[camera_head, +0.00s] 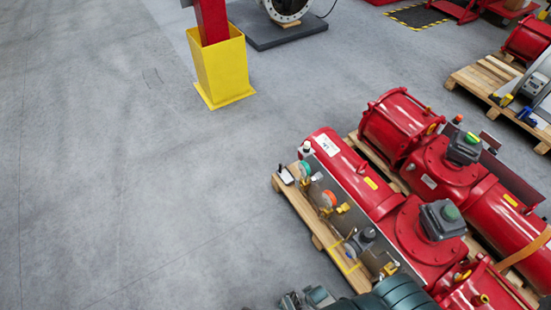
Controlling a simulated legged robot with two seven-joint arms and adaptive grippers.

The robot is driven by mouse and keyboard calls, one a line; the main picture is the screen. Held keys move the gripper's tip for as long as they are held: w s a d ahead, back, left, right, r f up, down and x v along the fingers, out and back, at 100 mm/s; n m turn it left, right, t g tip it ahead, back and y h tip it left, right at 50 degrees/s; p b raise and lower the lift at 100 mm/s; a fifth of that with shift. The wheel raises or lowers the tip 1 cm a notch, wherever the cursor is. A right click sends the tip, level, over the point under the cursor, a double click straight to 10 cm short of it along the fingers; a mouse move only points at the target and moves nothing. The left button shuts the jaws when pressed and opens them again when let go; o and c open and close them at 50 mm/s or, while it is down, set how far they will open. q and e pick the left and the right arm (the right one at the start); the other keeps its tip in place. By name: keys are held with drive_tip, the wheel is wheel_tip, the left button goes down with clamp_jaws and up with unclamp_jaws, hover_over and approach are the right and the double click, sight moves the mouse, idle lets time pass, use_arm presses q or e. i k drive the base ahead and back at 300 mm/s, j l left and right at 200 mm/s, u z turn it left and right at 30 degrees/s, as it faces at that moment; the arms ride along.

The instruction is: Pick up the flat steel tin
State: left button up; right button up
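I cannot make out a flat steel tin for certain. My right gripper (292,300) shows at the bottom edge, with my dark green-grey arm coming in from the bottom right. It is below and apart from the pale object. Its fingers are partly cut off by the frame, so their opening is unclear. My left gripper is out of view.
The actuator, with gauges and brass fittings, fills the wooden pallet (318,238) at right. A yellow post base (221,71) stands at the upper middle. A second loaded pallet (484,73) is at upper right. The grey floor (120,180) at left is clear.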

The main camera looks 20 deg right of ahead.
sight(288, 178)
drive_tip(key=i, duration=2.2)
drive_tip(key=i+z, duration=0.35)
drive_tip(key=i+j+z, duration=0.55)
drive_tip(key=i+z, duration=0.15)
drive_tip(key=i, duration=0.1)
